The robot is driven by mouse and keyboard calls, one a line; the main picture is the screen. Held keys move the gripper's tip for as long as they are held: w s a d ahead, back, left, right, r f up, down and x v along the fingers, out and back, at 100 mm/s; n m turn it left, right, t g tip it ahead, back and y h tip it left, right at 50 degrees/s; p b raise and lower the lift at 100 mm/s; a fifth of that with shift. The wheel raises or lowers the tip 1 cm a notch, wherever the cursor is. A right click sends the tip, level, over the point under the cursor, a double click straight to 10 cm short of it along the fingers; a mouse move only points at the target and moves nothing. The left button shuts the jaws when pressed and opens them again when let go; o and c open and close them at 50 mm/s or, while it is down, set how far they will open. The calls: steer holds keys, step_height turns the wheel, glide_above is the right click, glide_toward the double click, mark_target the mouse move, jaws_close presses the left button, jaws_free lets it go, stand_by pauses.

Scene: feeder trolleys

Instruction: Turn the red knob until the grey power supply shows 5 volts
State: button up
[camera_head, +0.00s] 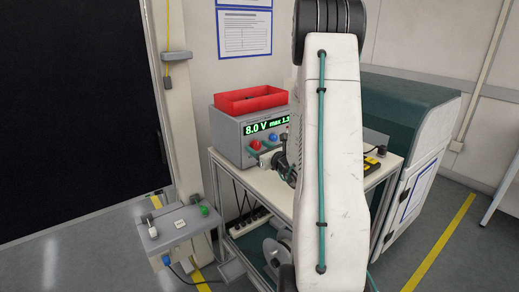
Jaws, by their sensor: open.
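The grey power supply (228,140) stands on the left part of a white-topped trolley (236,178). Its green display (262,128) reads 8.0 V, with "max 1.3" beside it, cut off by my arm. The red knob (255,144) is on the front panel below the display, left of a blue knob (272,137). My gripper (262,153) is open, just in front of the panel and close below the two knobs. I cannot tell whether it touches the red knob. My white arm link hides the right end of the supply.
A red open bin (250,108) sits on top of the supply. A yellow-and-black device (372,162) lies on the trolley's right side, near a green-and-grey cabinet (412,130). A grey control box (180,226) stands at lower left. A power strip (248,222) is below the tabletop.

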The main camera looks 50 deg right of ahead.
steer(key=c, duration=1)
steer(key=shift+n, duration=0.4)
steer(key=n, duration=0.4)
steer(key=shift+n, duration=0.4)
steer(key=n, duration=0.4)
steer(key=shift+n, duration=0.4)
steer(key=o, duration=1)
